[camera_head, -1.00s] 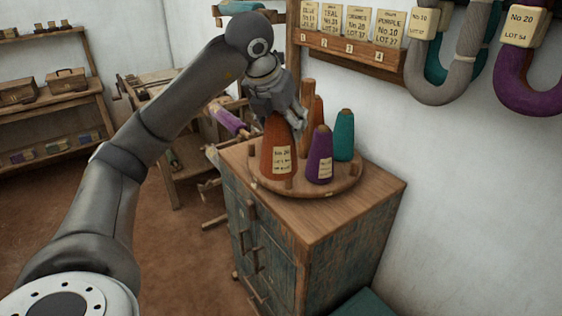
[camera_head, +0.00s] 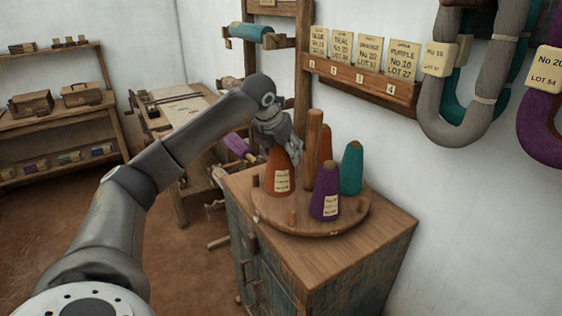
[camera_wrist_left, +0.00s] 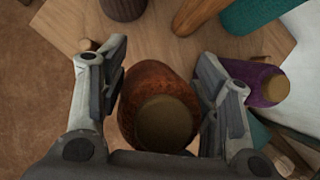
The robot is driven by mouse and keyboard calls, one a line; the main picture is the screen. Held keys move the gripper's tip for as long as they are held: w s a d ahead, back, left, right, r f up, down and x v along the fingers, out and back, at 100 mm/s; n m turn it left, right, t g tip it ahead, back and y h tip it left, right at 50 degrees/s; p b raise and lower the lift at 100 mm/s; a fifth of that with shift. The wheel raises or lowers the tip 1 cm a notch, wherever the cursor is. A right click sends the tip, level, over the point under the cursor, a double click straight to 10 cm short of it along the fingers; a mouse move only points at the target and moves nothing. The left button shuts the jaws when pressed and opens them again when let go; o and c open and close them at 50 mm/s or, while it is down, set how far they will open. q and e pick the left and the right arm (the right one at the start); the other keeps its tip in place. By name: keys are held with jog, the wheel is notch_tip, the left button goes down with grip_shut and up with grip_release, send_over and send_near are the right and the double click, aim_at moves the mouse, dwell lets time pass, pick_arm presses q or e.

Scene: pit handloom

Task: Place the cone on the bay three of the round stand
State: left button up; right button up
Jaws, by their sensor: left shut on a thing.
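A rust-orange cone (camera_head: 277,181) with a paper label is at the left side of the round stand (camera_head: 301,231). My left gripper (camera_head: 279,150) holds it by its upper part from above. In the left wrist view the cone (camera_wrist_left: 155,88) lies between the two fingers. I cannot tell whether its base touches the stand. A purple cone (camera_head: 324,195), a teal cone (camera_head: 351,171) and another orange cone (camera_head: 326,144), partly hidden behind the central post (camera_head: 314,150), stand on the round stand. Bay numbers on the stand are not readable. My right gripper is not in view.
The stand sits on a wooden cabinet (camera_head: 345,250). Short pegs, one at the front (camera_head: 292,217), rise near the stand's rim. A numbered card rack (camera_head: 360,75) and hanging yarn hanks (camera_head: 455,90) are on the wall. A loom frame (camera_head: 175,110) stands behind.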

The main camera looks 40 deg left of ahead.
pick_arm(q)
jog(key=shift+w+a+f, duration=0.45)
jog(key=shift+a+f, duration=0.2)
jog(key=shift+f, duration=0.15)
jog(key=shift+w+a+f, duration=0.1)
jog(key=shift+a+f, duration=0.05)
jog(key=shift+f, duration=0.05)
jog(key=f, duration=0.2)
jog(key=f+p, duration=0.1)
jog(key=shift+w+a+f, duration=0.15)
jog(key=shift+a+f, duration=0.05)
jog(key=shift+a, duration=0.05)
jog(key=shift+f, duration=0.25)
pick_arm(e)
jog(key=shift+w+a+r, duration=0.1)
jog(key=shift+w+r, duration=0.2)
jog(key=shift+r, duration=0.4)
pick_arm(q)
jog(key=o, duration=1.5)
